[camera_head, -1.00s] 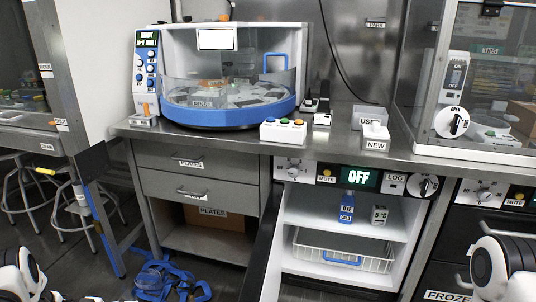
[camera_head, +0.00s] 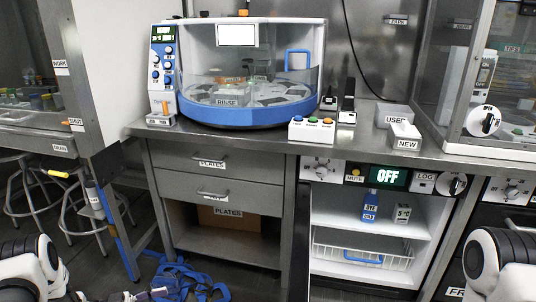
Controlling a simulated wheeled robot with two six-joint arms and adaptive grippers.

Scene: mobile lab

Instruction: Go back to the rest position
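The white and black links of my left arm (camera_head: 30,268) show at the lower left edge. Some small pale and dark parts at the bottom edge, right of that arm, may be my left gripper (camera_head: 140,295); they are cut off, and I cannot see whether it is open or shut. My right arm (camera_head: 497,265) shows at the lower right edge, and its gripper is out of view. I see nothing held by either arm.
A rinse machine (camera_head: 240,75) stands on the bench. Blue straps (camera_head: 190,282) lie on the floor.

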